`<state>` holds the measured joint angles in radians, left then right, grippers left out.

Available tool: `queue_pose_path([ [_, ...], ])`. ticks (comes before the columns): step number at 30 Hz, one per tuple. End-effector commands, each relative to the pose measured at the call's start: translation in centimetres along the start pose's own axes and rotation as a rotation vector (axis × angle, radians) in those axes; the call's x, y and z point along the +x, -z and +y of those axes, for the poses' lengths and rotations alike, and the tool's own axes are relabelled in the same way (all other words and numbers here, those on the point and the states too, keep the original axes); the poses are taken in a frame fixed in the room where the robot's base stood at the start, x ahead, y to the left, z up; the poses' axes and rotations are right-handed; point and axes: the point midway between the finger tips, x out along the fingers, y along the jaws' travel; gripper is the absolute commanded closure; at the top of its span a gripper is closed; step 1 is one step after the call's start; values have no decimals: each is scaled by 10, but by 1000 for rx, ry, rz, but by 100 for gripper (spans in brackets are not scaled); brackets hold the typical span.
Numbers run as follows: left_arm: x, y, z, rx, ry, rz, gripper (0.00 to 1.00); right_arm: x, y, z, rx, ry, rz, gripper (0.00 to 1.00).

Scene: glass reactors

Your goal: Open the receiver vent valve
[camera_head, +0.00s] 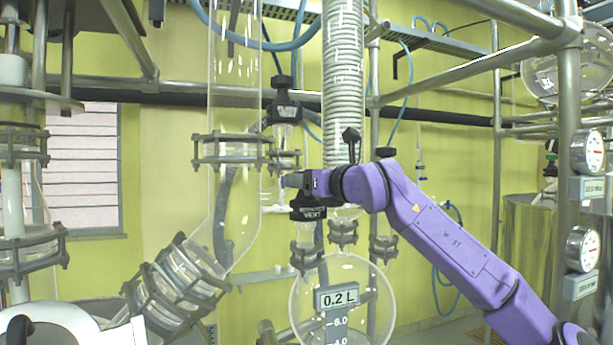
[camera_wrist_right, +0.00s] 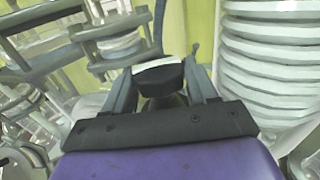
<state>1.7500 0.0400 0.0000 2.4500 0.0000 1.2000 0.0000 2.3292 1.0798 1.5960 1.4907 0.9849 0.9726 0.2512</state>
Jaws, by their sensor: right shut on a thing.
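The receiver vent valve shows in the head view as a dark body with a black label reading VENT (camera_head: 309,213), above the round glass receiver (camera_head: 305,300) with its 0.2 L sign. My right gripper (camera_head: 288,181) is at the valve, just above the label. In the right wrist view a black knob with a pale top (camera_wrist_right: 158,76) sits between the two fingers of my right gripper (camera_wrist_right: 160,80), which is shut on it. In the head view the gripper and wrist hide most of the knob. How far the valve is turned cannot be told. My left gripper is not in view.
A coiled glass condenser (camera_head: 342,80) stands close behind the gripper. A wide glass column (camera_head: 234,80) with a clamped flange (camera_head: 232,150) is to its left. Metal frame posts (camera_head: 496,150) and pressure gauges (camera_head: 587,152) stand at the right.

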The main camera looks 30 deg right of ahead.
Motion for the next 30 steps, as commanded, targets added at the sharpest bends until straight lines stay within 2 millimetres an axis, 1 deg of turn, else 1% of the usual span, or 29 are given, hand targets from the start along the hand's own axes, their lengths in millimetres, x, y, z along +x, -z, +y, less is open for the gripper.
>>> queue_pose_path([
  [1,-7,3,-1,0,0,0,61,1,-2,-2,2,-29,5,73],
  [3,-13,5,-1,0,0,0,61,1,-2,-2,1,-74,5,73],
  [12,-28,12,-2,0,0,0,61,1,0,-1,1,-208,5,73],
  [18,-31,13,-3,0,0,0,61,1,1,0,0,-242,6,73],
  [29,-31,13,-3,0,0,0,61,1,3,0,-1,-246,7,73],
  [30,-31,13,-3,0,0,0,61,1,3,0,-1,-246,8,40],
])
